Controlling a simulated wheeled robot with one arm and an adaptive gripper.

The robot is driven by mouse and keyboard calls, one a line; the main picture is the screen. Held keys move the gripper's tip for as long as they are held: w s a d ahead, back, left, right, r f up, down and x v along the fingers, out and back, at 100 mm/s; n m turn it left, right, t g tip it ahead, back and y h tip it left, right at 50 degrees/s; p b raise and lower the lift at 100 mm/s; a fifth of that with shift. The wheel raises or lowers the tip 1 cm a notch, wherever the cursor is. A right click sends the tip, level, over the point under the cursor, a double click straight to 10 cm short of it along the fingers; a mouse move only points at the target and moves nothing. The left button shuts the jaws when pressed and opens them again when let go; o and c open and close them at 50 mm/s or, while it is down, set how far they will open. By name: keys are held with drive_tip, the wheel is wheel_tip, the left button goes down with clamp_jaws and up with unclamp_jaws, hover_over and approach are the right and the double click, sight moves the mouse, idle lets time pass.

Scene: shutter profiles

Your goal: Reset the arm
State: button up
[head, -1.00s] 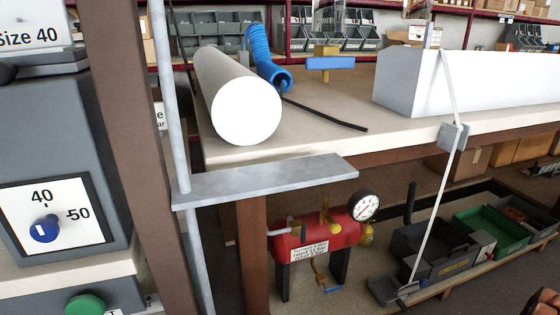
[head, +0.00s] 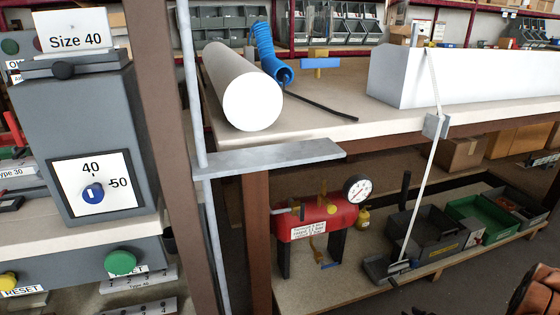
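My gripper does not show in the head view. An orange-brown shape is cut off at the lower right corner, and I cannot tell what it is. At the left stands a grey machine (head: 85,140) labelled "Size 40". Its white dial plate reads 40 and 50 and carries a blue knob (head: 93,193). Below it are a green button (head: 120,262) and, at the far left, a yellow button (head: 8,281) above a "RESET" label.
A brown post (head: 165,120) and a grey metal pole (head: 197,150) with a flat bracket (head: 270,158) stand in front. A white cylinder (head: 252,100) and a long white box (head: 470,78) lie on the bench. Below are a red tank (head: 315,217) and a green crate (head: 478,215).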

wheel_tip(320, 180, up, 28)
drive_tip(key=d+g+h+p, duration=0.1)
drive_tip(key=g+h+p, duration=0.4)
drive_tip(key=p, duration=0.9)
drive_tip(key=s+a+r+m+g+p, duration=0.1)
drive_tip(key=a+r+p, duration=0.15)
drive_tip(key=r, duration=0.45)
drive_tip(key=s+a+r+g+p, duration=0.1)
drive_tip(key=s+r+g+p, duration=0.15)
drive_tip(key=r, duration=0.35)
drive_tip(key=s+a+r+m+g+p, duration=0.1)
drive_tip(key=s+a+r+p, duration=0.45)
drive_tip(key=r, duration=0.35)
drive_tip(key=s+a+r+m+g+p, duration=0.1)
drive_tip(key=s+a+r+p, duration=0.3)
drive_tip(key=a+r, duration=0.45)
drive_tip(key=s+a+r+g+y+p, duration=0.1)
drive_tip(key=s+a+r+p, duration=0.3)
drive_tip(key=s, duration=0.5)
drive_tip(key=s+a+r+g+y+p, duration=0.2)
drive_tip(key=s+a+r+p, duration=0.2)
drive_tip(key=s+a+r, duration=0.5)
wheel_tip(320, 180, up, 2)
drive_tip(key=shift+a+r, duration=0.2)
